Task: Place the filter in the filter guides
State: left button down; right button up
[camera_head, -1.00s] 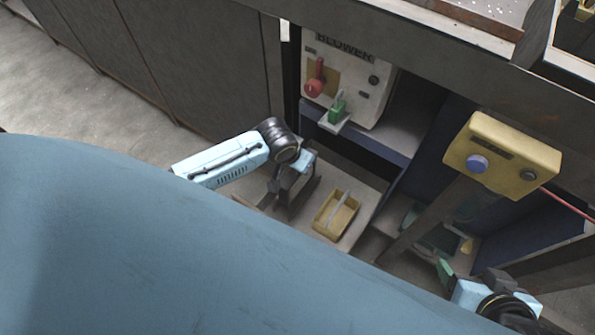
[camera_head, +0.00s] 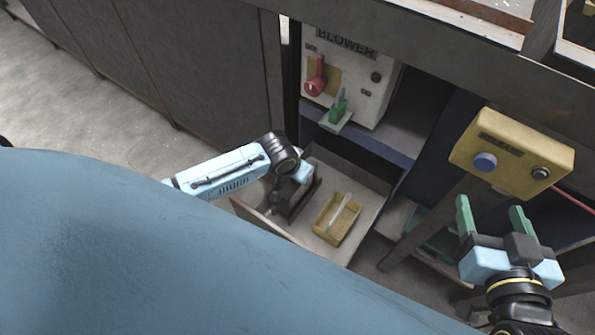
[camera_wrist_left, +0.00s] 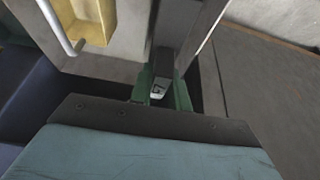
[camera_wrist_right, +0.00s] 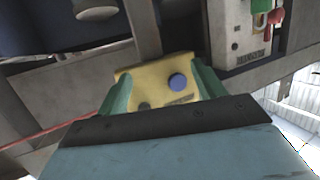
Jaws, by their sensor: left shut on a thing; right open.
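My left gripper (camera_wrist_left: 160,92) is shut on a dark grey bar (camera_wrist_left: 163,62) beside the drawer wall. I cannot tell exactly what the bar is. In the head view its fingertips are hidden. My right gripper (camera_head: 490,222) is open and empty, green fingers up, just below the yellow box.
The blower box (camera_head: 372,98) with a red switch (camera_head: 315,82) stands above the drawer. A yellow control box (camera_head: 515,150) with a blue button is mounted on a post (camera_head: 430,228) right of the drawer. Dark cabinets (camera_head: 200,65) line the left. Open shelf space lies right of the blower.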

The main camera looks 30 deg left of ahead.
pick_arm(q)
jog(key=c, duration=1.3)
grip_release()
jog(key=shift+f, duration=0.15)
